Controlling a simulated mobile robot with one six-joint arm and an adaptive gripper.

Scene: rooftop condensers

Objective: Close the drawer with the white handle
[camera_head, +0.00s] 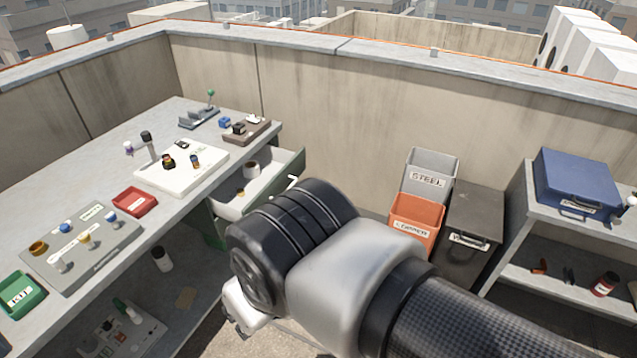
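The drawer (268,187) under the right end of the workbench is pulled open, and its inside shows. Its green front (293,162) faces right and carries a white handle (293,181), partly covered by my arm. My arm crosses the lower middle of the picture, in front of the drawer's near part. Part of my gripper (240,306) shows below my wrist, lower than the drawer in the picture. Its fingertips are mostly hidden, so its opening and any contact cannot be told.
The workbench (120,160) holds a white board (180,172), a red tray (134,202), a green bin (18,296) and a grey panel (85,245). Steel (430,173) and copper (415,222) bins, a dark box (472,228) and a shelf with a blue case (580,185) stand right.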

